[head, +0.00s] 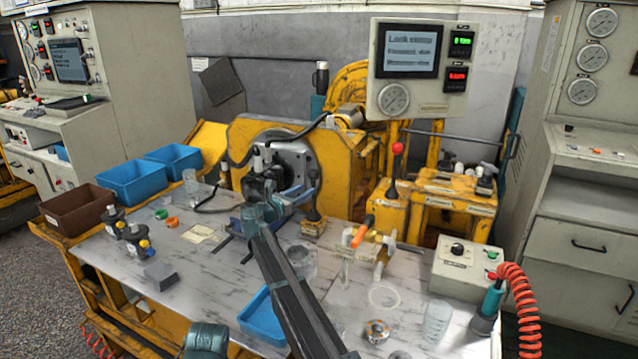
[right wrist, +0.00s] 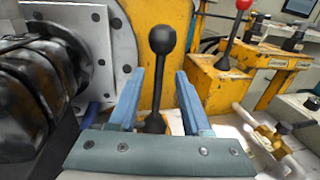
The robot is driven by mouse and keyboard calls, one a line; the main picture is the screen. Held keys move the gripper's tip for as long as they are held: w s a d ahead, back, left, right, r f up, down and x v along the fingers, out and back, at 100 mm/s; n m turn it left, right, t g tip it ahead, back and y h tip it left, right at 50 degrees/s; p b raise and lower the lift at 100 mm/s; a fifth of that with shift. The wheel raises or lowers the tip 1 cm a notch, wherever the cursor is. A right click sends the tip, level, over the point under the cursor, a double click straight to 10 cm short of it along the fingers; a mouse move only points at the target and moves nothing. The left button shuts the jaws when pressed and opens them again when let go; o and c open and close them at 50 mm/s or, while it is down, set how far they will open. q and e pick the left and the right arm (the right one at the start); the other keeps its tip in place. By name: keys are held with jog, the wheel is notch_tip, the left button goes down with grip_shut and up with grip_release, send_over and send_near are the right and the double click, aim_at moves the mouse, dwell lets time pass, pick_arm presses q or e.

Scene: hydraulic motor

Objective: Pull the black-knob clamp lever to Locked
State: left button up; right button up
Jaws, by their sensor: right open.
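The black-knob clamp lever (head: 314,176) stands upright in front of the yellow motor stand, right of the round grey flange. In the right wrist view its round black knob (right wrist: 162,40) shows above and between the fingertips, with the shaft running down to its base. My right gripper (head: 297,193) is open beside the lever in the head view. In the right wrist view its blue fingers (right wrist: 160,80) stand one on each side of the shaft, with visible gaps and no clear contact. The lever's lower base is partly hidden by the gripper. My left gripper is not in view.
A red-knob lever (head: 397,150) stands to the right on a yellow block. The grey flange (right wrist: 98,45) and dark motor body (right wrist: 35,75) lie close left of my fingers. A valve fitting (head: 381,262) with an orange handle is at right.

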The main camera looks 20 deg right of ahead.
jog(key=x, duration=0.9)
grip_shut()
jog(key=shift+a, duration=0.1)
dwell(1.2)
